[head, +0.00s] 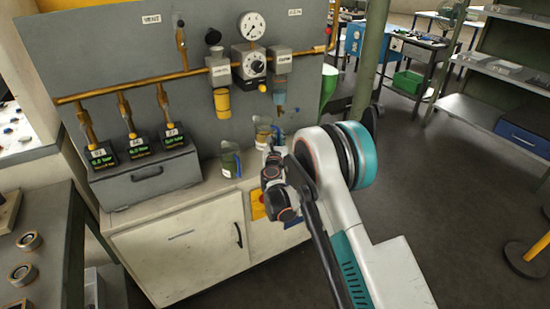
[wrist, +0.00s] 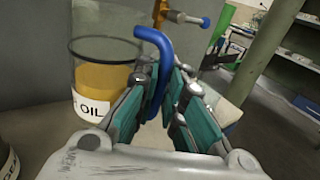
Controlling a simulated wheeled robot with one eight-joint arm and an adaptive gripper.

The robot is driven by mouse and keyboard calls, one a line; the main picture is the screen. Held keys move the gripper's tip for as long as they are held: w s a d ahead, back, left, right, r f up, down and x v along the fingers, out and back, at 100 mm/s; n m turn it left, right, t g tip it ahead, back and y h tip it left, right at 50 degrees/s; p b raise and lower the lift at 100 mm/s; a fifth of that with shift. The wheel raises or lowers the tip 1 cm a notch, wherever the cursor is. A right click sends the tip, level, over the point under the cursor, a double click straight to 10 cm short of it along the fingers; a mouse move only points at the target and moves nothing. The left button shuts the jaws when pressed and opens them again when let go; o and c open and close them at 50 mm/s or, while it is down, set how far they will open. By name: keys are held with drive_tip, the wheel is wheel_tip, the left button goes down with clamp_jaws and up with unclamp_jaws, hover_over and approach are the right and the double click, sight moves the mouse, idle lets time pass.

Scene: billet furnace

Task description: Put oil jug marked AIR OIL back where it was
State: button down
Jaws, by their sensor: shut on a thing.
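The oil jug (wrist: 103,78) is a clear cylinder with amber liquid and a white label on which "OIL" can be read; the rest of the label is hidden. Its blue handle (wrist: 155,45) passes between the fingers of my gripper (wrist: 168,85), which is shut on it. In the head view the jug (head: 262,132) is upright at the back right of the cabinet top, partly behind my gripper (head: 272,153). I cannot tell whether its base touches the top.
A second jug (head: 230,160) stands left on the cabinet top (head: 205,190); a labelled edge of it shows in the wrist view (wrist: 8,165). A grey box (head: 148,178) with tagged valves sits further left. Gauge, regulator and filter bowls (head: 222,103) hang above. A green post (head: 370,60) stands right.

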wheel_tip(320, 180, down, 7)
drive_tip(key=shift+f+b, duration=0.15)
drive_tip(key=shift+b, duration=1.1)
drive_tip(key=c, duration=2.2)
unclamp_jaws()
drive_tip(key=o, duration=0.5)
drive_tip(key=s+p, duration=0.4)
drive_tip(key=s, duration=0.8)
drive_tip(key=shift+a, duration=0.1)
